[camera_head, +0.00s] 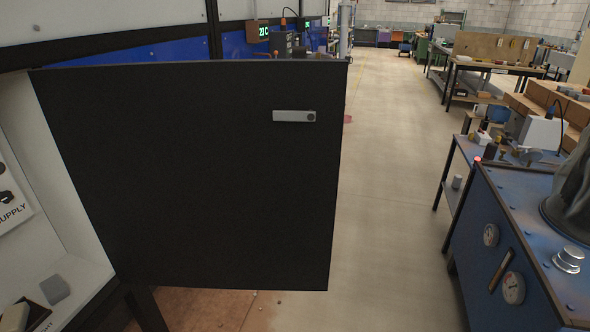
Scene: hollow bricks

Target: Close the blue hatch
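A large hatch door (190,190) stands wide open in the left and middle of the head view. The face turned to me is black, and no blue shows on it; its other side is hidden. A small light-grey latch plate (293,116) sits near its upper right corner. The door's left edge meets a white-lined cabinet (75,235), whose inside is partly visible at the left. Neither of my grippers is in view.
A label reading "SUPPLY" (13,200) and a grey block (54,289) are in the cabinet. A blue machine (510,250) with gauges stands at the right. Concrete floor (390,190) lies clear between door and machine. Workbenches (490,68) stand farther back.

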